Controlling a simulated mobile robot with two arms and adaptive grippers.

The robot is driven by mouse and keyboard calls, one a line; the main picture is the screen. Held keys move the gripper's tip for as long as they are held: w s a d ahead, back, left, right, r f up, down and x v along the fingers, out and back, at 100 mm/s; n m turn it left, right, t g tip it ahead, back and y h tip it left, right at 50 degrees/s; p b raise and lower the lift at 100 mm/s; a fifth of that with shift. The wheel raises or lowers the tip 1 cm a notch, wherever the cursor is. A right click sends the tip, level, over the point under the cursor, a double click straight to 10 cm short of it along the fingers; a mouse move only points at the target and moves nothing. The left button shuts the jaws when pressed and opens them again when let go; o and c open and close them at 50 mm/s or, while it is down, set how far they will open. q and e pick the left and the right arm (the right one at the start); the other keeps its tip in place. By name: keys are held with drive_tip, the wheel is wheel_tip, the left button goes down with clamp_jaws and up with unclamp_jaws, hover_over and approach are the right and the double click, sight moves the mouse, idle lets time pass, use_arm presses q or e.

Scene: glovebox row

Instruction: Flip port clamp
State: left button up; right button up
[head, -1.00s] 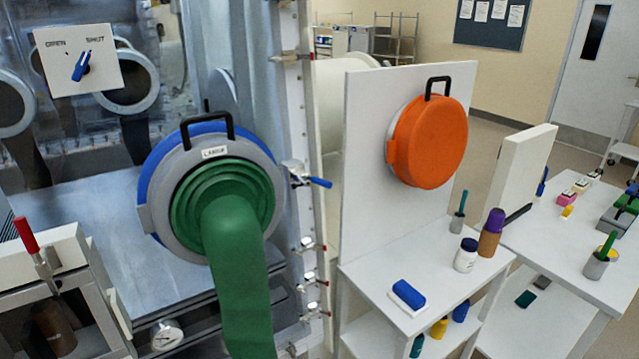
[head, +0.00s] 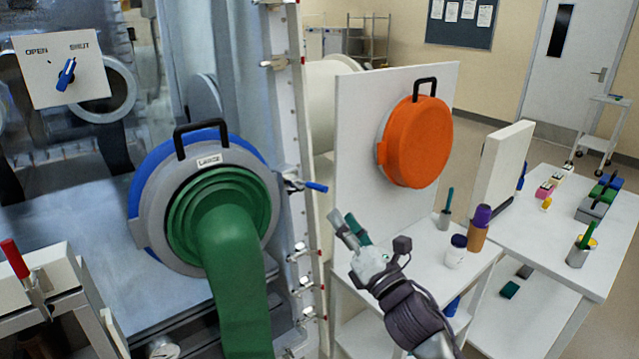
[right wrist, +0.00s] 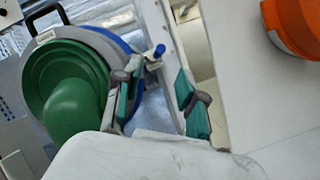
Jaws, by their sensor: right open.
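The port clamp (head: 305,186) is a small metal toggle with a blue handle, at the right edge of the round port ring (head: 272,210). Its handle points right and slightly down. A green sleeve (head: 232,265) hangs from the port's middle. My right gripper (head: 349,230) is open and empty, below and to the right of the clamp, clear of it. In the right wrist view the blue clamp handle (right wrist: 159,51) shows beyond the gap between the open fingers (right wrist: 157,98). My left gripper is not in view.
An orange round cover (head: 415,140) with a black handle is on a white upright panel (head: 358,130) to the right. A white cart (head: 410,250) below it carries a bottle and jars. More metal toggles (head: 305,285) line the frame's edge below the clamp.

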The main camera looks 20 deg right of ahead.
sight(321, 186)
drive_tip(key=p+x, duration=0.2)
drive_tip(key=x, duration=0.7)
drive_tip(key=shift+w+a+r+p, duration=0.15)
drive_tip(key=shift+w+a+p, duration=0.1)
drive_tip(key=shift+p, duration=0.15)
drive_tip(key=shift+w, duration=0.4)
clamp_jaws()
